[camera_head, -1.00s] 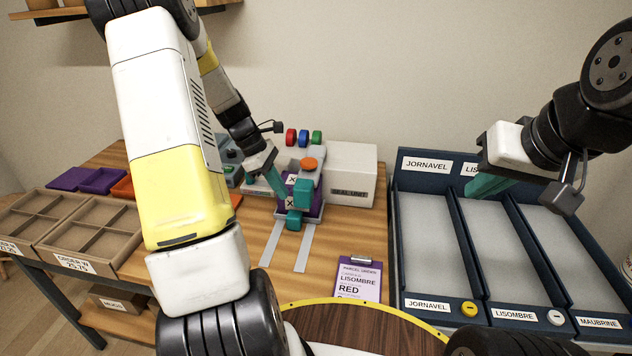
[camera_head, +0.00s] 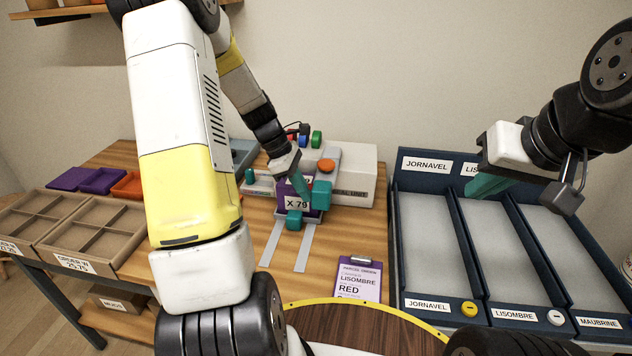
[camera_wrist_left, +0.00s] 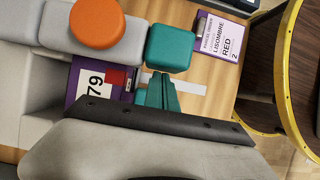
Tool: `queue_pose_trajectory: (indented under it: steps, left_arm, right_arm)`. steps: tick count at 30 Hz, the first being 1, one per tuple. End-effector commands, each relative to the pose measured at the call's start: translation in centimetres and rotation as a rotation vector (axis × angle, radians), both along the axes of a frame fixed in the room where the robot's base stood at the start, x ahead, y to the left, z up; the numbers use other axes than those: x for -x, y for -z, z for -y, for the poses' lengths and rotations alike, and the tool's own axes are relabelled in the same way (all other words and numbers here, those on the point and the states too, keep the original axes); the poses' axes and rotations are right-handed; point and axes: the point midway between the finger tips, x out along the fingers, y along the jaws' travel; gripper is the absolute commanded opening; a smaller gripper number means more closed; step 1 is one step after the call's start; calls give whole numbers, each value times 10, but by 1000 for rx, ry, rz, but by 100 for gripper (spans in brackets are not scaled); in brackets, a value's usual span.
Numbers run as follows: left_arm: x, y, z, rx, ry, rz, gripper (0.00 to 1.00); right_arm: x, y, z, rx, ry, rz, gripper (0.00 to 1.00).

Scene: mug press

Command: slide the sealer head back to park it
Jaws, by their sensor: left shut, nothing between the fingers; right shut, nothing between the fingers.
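The sealer head is grey with an orange knob (camera_head: 326,166) on top and a teal block handle (camera_head: 321,193) at its front. It sits on the white seal unit (camera_head: 352,168). In the left wrist view the handle (camera_wrist_left: 170,47) and knob (camera_wrist_left: 97,22) show from above. A purple box labelled "X 79" (camera_head: 297,204) stands beside and below the head. My left gripper (camera_head: 304,190) is shut and empty, its teal fingertips just left of the handle; I cannot tell whether they touch. The fingertips (camera_wrist_left: 161,82) show close beside the handle. My right gripper (camera_head: 487,184) is shut and empty above the blue rack.
A lower teal block (camera_head: 294,220) sits in front of the purple box, above two grey rails (camera_head: 305,248). An order clipboard (camera_head: 357,279) lies right of them. Cardboard trays (camera_head: 97,222) stand at left; the compartmented blue rack (camera_head: 393,245) stands at right.

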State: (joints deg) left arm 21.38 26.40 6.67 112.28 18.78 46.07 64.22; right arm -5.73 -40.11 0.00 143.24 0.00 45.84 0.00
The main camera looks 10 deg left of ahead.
Motion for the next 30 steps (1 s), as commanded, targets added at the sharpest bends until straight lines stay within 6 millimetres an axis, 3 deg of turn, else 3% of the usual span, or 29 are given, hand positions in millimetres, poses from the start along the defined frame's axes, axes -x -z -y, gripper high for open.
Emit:
queue_pose_trajectory:
  steps: [30]
  left_arm:
    - [-4, 0, 72, 0, 1, 0, 0]
  right_arm:
    - [0, 0, 0, 0, 0, 0, 0]
